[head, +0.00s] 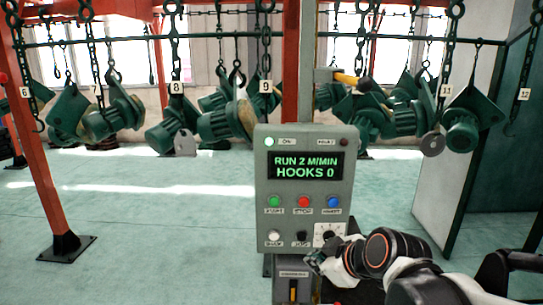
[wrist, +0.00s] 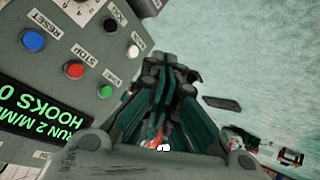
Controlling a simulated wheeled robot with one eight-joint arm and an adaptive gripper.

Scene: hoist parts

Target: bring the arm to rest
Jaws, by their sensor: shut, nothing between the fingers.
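My gripper (head: 318,262) is at the lower right front of the grey control box in the head view, near its bottom row of controls. In the wrist view my gripper (wrist: 168,62) shows with its dark fingers together and nothing between them. The control box (head: 262,215) stands upright, and its display (head: 304,166) reads RUN 2 M/MIN and HOOKS 0. The box also fills the left of the wrist view (wrist: 60,95), turned on its side. I cannot tell whether the fingers touch the box.
Green motor-like parts (head: 222,122) hang from chains and hooks along an overhead line behind the box. A red-orange post (head: 40,160) stands at left. A grey-green panel (head: 455,195) stands at right. Open pale green floor (head: 150,210) lies to the left.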

